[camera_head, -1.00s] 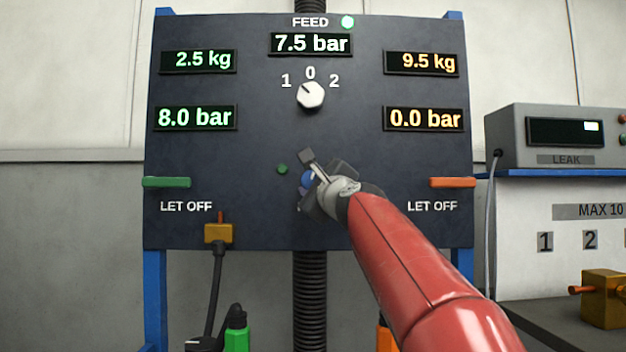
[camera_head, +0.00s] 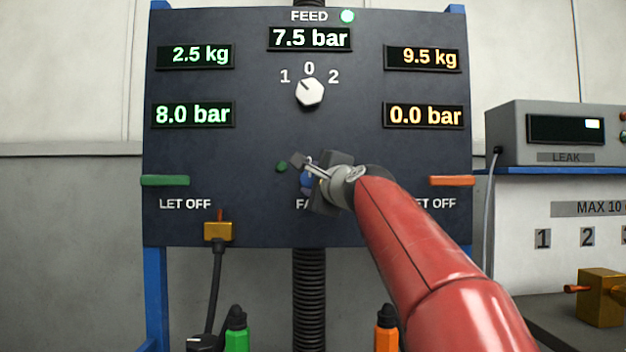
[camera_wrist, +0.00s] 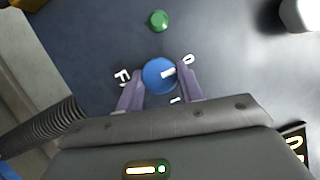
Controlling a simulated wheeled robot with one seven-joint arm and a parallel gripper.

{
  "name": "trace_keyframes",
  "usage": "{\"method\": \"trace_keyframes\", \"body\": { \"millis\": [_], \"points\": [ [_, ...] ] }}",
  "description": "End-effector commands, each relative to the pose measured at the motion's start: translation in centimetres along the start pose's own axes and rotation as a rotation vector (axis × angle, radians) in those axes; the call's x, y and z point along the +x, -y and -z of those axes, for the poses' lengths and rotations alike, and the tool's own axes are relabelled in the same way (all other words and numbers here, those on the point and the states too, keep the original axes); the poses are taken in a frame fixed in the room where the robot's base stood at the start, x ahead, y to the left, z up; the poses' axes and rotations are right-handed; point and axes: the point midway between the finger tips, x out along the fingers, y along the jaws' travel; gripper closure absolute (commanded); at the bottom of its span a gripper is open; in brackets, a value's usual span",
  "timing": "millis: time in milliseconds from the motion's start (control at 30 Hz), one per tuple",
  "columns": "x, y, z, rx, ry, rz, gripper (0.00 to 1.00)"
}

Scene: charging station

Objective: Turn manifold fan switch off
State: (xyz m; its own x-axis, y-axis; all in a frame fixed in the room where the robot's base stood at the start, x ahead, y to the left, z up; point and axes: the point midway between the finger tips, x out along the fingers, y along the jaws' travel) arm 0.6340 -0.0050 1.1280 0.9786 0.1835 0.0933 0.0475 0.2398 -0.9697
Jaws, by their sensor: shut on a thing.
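The fan switch is a round blue knob (camera_head: 306,183) low in the middle of the dark panel, partly hidden by my gripper (camera_head: 311,178) in the head view. In the wrist view the blue knob (camera_wrist: 153,77) sits between the two fingers of my gripper (camera_wrist: 160,75), which are shut on its sides. A white mark on the knob points right, toward a "0" label (camera_wrist: 188,60). Only part of the fan lettering (camera_head: 304,205) shows. A small green lamp (camera_head: 282,167) is left of the knob in the head view and above it in the wrist view (camera_wrist: 158,19).
The white feed knob (camera_head: 310,91) is above on the panel (camera_head: 240,160). Green (camera_head: 165,181) and orange (camera_head: 452,181) let-off levers stick out at the sides. A brass fitting with a hose (camera_head: 218,232) hangs at the lower left. A leak tester (camera_head: 550,135) stands right.

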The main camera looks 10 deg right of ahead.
Motion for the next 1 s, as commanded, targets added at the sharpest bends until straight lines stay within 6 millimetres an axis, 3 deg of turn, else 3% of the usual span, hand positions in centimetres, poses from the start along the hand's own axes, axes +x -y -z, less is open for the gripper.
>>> {"method": "trace_keyframes", "body": {
  "millis": [167,200,333,667,1000],
  "points": [
    [0.0,0.0,0.0,-0.003,0.001,-0.001,0.86],
    [0.0,-0.1,0.0,-0.003,0.001,-0.001,0.58],
    [0.0,0.0,0.0,-0.002,0.001,-0.001,0.41],
    [-0.4,-0.1,0.0,-0.001,0.0,0.001,0.41],
    [-5.7,-0.2,0.0,-0.001,0.0,0.001,0.41]
  ]
}}
